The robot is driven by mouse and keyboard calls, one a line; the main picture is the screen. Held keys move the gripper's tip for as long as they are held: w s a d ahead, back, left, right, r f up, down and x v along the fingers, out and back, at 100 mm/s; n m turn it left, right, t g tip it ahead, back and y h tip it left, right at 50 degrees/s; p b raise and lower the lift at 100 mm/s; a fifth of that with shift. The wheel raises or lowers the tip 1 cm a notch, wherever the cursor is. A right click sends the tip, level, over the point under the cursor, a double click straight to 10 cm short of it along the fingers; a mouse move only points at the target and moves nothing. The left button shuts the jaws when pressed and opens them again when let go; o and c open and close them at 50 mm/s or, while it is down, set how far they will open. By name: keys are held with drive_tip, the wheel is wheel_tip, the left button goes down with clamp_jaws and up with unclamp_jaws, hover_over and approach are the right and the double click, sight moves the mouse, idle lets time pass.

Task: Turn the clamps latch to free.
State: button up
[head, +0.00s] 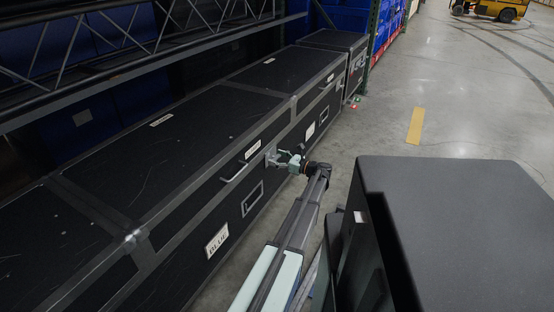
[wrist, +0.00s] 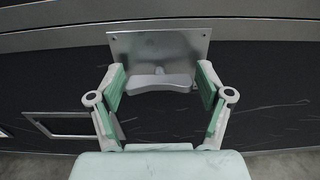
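The latch (wrist: 160,82) is a grey winged turn-piece on a square metal plate (wrist: 160,43), set on the black front of a strapped case (head: 190,215). Its wings lie roughly level in the wrist view. My gripper (wrist: 162,88) is open, with one green-padded finger to the left of the latch and one to the right. Gaps show between the pads and the wings. In the head view my gripper (head: 290,161) is at the case front, beside the plate (head: 271,155). The small label (head: 253,149) above is too small to read.
A bar handle (head: 235,173) stands out left of the plate. A framed recess (head: 253,198) and a white label (head: 216,241) are lower on the case front. More black cases (head: 284,66) stand beyond. The grey floor (head: 455,110) to the right is open. A yellow vehicle (head: 490,8) is far off.

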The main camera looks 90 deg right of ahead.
drive_tip(key=c, duration=0.6)
drive_tip(key=shift+n+p, duration=0.3)
drive_tip(key=n+p, duration=0.1)
drive_tip(key=n, duration=0.1)
drive_tip(key=shift+r+n, duration=0.1)
drive_tip(key=shift+n, duration=0.3)
drive_tip(key=n+p, duration=0.1)
drive_tip(key=n, duration=0.2)
drive_tip(key=shift+w+a+n, duration=0.1)
drive_tip(key=shift+n, duration=0.2)
drive_tip(key=n, duration=0.5)
drive_tip(key=shift+f+b, duration=0.25)
drive_tip(key=shift+b, duration=0.1)
drive_tip(key=n+b, duration=0.2)
drive_tip(key=n, duration=0.3)
drive_tip(key=shift+n, duration=0.4)
